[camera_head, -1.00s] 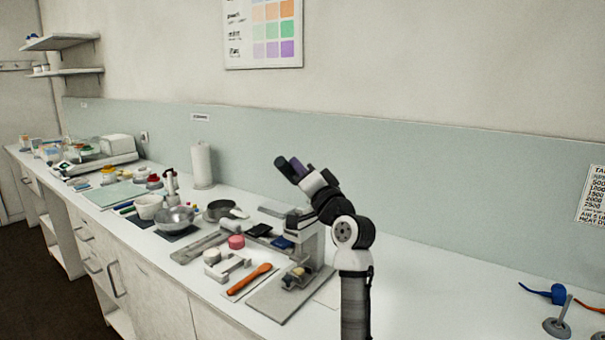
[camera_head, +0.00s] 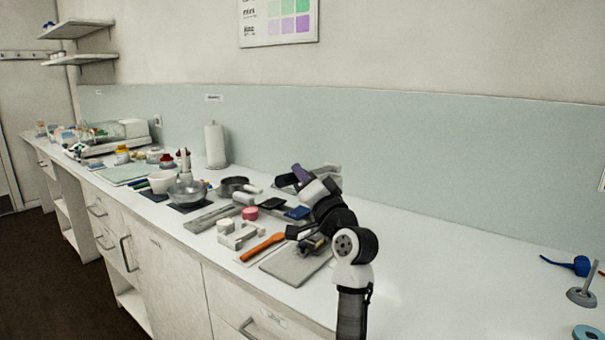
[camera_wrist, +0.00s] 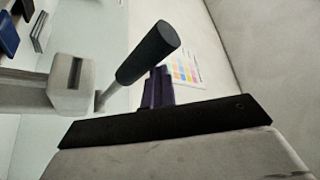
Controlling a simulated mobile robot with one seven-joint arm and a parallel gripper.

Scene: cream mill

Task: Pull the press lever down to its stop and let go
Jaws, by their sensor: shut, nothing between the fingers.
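In the wrist view the press lever shows as a black cylindrical grip (camera_wrist: 150,52) on a thin metal rod. The rod runs into a pale grey press block (camera_wrist: 75,86); the lever stands out from it at a slant. My gripper (camera_wrist: 158,86) shows purple fingers, shut with nothing between them. They appear just beside and partly behind the grip; I cannot tell whether they touch it. In the head view my gripper (camera_head: 302,174) is above the press, and my arm hides most of the press column. The press's grey base plate (camera_head: 295,266) shows below.
A white counter (camera_head: 430,260) runs along the wall. A blue tool (camera_head: 572,264) lies far right; counter between is clear.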

